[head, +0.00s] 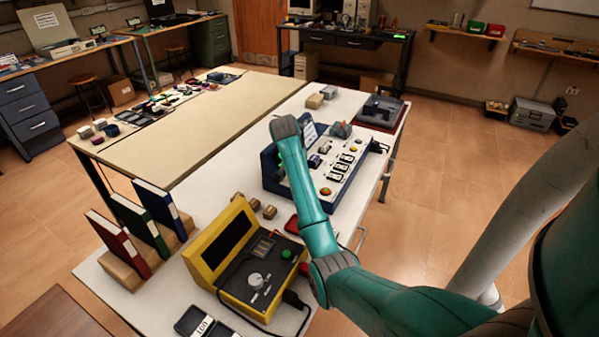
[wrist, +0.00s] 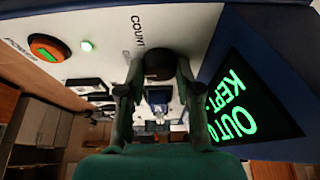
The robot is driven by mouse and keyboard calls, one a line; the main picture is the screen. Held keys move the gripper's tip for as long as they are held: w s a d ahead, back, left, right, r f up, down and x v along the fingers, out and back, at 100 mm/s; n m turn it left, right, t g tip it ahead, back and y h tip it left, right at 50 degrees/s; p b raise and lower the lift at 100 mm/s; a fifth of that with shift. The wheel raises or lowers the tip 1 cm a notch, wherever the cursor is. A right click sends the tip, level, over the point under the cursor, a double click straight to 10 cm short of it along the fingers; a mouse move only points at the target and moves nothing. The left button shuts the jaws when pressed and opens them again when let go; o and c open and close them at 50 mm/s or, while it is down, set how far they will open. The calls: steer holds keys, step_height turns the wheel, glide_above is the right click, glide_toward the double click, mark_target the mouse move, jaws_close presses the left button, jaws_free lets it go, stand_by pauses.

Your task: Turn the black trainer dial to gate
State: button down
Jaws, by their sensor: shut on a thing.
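The black trainer dial (wrist: 159,62) is round and sits on a white panel in the wrist view, beside the printed word COUNT. My gripper (wrist: 158,78) is shut on it, one finger on each side. A slanted screen (wrist: 245,105) on the right shows green words, KEPT and OUT with a figure partly cut off. In the head view my arm reaches over the blue-framed trainer (head: 272,180) and hides the dial and my fingers. The dial's pointer and the word gate cannot be made out.
An orange power switch (wrist: 49,48) and a small green light (wrist: 87,45) are on the panel. A yellow meter box (head: 213,245) stands nearer on the white table, beside several upright binders (head: 160,212). A beige table (head: 190,135) lies beyond, left.

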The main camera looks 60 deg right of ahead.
steer(key=c, duration=0.8)
jaws_free()
steer(key=v, duration=0.7)
steer(key=shift+r, duration=0.25)
steer(key=shift+a, duration=0.1)
